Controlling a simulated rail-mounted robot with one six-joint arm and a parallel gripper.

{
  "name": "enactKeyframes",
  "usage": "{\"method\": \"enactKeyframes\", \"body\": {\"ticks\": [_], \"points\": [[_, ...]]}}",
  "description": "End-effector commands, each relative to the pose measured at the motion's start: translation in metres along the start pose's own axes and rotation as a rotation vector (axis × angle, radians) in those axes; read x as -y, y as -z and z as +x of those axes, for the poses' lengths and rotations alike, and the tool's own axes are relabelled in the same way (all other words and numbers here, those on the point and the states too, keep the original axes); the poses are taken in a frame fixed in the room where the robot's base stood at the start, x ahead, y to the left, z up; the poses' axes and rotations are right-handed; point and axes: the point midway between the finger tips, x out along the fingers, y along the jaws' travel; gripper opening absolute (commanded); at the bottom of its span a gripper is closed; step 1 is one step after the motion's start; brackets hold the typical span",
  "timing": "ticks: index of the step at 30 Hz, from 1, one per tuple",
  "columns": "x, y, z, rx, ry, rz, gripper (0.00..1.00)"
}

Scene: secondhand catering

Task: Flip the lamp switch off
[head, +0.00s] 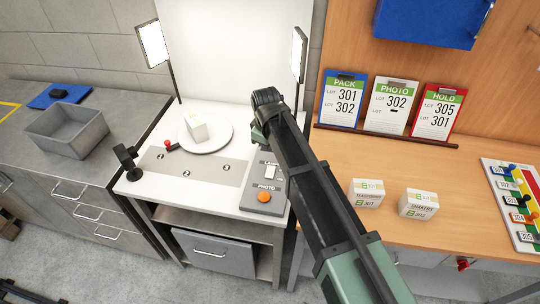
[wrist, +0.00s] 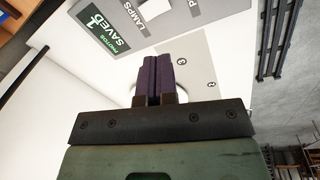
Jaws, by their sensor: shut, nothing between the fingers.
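The grey control panel (head: 252,199) stands at the right front of the white photo table. It carries a pale switch (head: 271,171) by the lamps label and an orange photo button (head: 264,196). The left lamp (head: 152,43) and right lamp (head: 298,54) look bright white. In the wrist view, the panel (wrist: 170,24) with its lamps label and green saved-photos display (wrist: 103,31) lies beyond my fingers. My gripper (wrist: 153,60) is shut and empty, apart from the panel. In the head view my arm hides most of the gripper, above the panel's back.
A white box (head: 195,127) sits on a round turntable (head: 222,136). A black stand (head: 127,160) is at the table's left. A grey bin (head: 67,130) is on the left counter. Two boxes (head: 367,194) (head: 418,204) and lot cards (head: 392,104) are on the wooden bench.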

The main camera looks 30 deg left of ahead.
Motion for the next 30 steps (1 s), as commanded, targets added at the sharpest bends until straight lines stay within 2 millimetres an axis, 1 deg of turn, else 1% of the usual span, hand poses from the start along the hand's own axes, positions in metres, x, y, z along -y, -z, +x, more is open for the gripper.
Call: {"method": "enactKeyframes", "body": {"ticks": [1, 3, 6, 15, 19, 23, 30], "points": [[-0.017, 0.011, 0.004, -0.001, -0.01, -0.09, 0.0], [-0.019, 0.01, 0.005, -0.004, -0.02, -0.205, 0.0], [-0.018, 0.009, 0.005, -0.006, -0.025, -0.29, 0.0], [-0.018, 0.007, 0.005, -0.005, -0.024, -0.304, 0.0], [-0.018, 0.007, 0.012, -0.005, -0.024, -0.302, 0.0], [-0.018, 0.007, 0.031, -0.005, -0.024, -0.302, 0.0], [-0.019, 0.007, 0.084, -0.005, -0.023, -0.301, 0.0]]}}
